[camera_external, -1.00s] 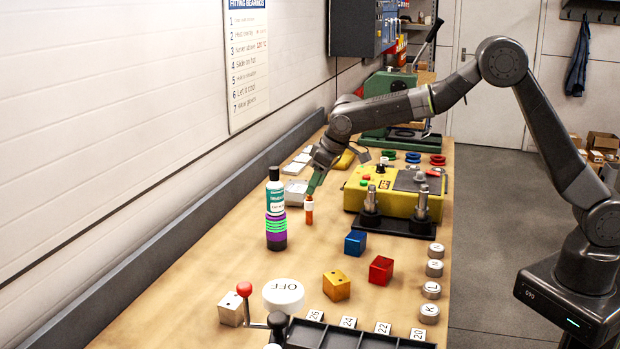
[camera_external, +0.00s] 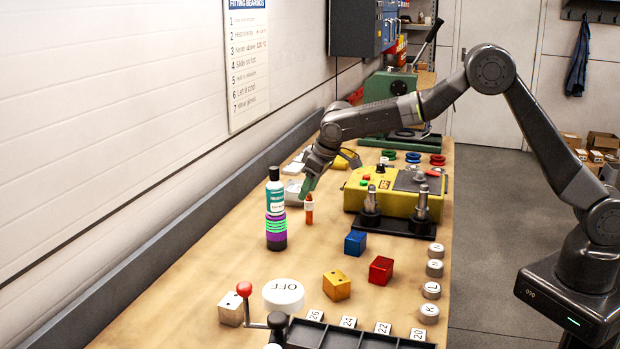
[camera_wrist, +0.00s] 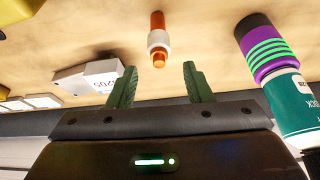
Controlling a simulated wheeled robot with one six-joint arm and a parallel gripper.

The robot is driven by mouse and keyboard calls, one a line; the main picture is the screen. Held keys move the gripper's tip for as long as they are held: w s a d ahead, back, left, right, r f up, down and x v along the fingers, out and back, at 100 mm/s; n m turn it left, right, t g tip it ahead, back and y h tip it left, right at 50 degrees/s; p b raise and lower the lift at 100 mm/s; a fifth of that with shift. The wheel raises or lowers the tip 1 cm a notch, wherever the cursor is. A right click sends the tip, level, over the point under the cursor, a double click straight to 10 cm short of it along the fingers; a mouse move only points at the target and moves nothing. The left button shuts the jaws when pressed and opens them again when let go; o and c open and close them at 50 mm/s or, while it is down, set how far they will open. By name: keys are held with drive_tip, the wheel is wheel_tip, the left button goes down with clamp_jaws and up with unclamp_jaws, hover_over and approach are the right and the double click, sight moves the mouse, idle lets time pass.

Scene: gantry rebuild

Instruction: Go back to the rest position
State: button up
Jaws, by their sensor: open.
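My gripper (camera_external: 309,186) is at the end of my arm, over the left part of the bench. In the wrist view its two green fingers (camera_wrist: 158,84) are spread apart with nothing between them. An orange cylinder with a white band (camera_external: 309,209) stands upright on the bench just below and beside the fingers. In the wrist view the cylinder (camera_wrist: 158,40) is beyond the fingertips and apart from them. A teal and white bottle (camera_external: 275,192) stands on a purple and green banded piece (camera_external: 276,231) to the left of the gripper.
The yellow unit (camera_external: 400,190) with metal posts is right of my gripper. Blue (camera_external: 355,243), red (camera_external: 381,270) and yellow (camera_external: 336,285) blocks lie nearer the camera. A white numbered block (camera_wrist: 88,76) is close by. The wall (camera_external: 120,120) borders the bench on the left.

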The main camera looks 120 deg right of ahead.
sight(309, 198)
wheel_tip(309, 198, down, 3)
drive_tip(key=shift+r+p, duration=0.15)
drive_tip(key=shift+p, duration=0.2)
drive_tip(key=b+v, duration=0.2)
drive_tip(key=v, duration=1)
drive_tip(key=p+x, duration=0.2)
drive_tip(key=x, duration=1)
drive_tip(key=shift+f, duration=0.4)
wheel_tip(309, 198, up, 28)
drive_tip(key=b, duration=0.2)
drive_tip(key=w+a+n+y, duration=0.1)
drive_tip(key=w+a+n, duration=0.3)
drive_tip(key=w+a, duration=1.3)
drive_tip(key=shift+a+t+y, duration=0.3)
drive_tip(key=shift+a+t, duration=0.1)
drive_tip(key=shift+a, duration=0.1)
